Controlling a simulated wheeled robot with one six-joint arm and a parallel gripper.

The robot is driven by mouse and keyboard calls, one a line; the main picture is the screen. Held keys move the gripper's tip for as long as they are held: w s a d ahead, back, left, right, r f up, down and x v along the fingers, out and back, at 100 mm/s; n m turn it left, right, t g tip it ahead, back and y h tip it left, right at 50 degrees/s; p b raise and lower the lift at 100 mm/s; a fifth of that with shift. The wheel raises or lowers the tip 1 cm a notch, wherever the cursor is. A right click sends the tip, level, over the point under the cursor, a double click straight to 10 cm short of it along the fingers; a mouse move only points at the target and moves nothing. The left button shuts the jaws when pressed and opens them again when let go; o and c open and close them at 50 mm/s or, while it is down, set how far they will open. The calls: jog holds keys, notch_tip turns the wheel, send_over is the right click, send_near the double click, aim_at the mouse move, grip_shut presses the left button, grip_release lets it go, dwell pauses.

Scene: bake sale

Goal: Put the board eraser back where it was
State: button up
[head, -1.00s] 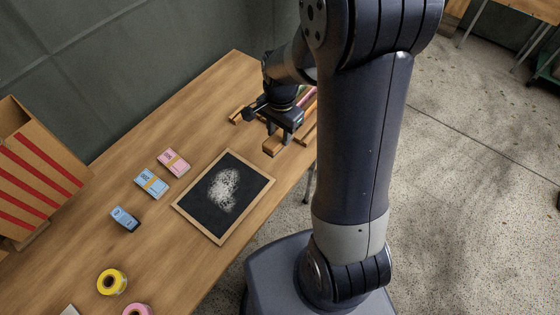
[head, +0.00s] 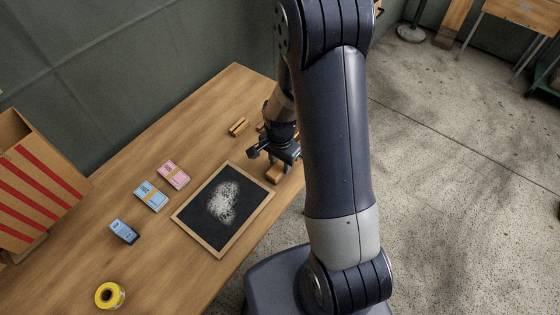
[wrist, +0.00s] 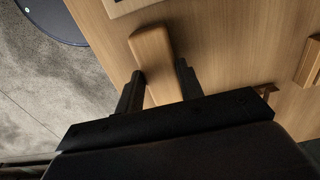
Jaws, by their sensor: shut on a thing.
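My gripper (head: 278,160) is shut on the board eraser (head: 275,173), a wooden block, close to the far right corner of the framed chalkboard (head: 186,220). In the wrist view the eraser (wrist: 152,48) sticks out between the two fingers of my gripper (wrist: 160,72), and its far end is near the chalkboard's frame (wrist: 120,6). The chalkboard lies on the table with a white chalk smudge in its middle. I cannot tell whether the eraser touches the table. My arm hides part of the table behind it.
A small wooden piece (head: 238,127) lies at the table's far end; a wooden block (wrist: 311,62) shows at the wrist view's right. Pink (head: 173,175) and blue (head: 151,195) banded bundles, a blue-grey device (head: 124,231), yellow tape (head: 109,295) and a striped box (head: 35,185) stand left.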

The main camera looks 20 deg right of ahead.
aim_at(280, 166)
jog(key=o, duration=0.9)
notch_tip(280, 166, up, 12)
jog(key=shift+r, duration=0.1)
dwell(0.3)
jog(key=shift+f, duration=0.2)
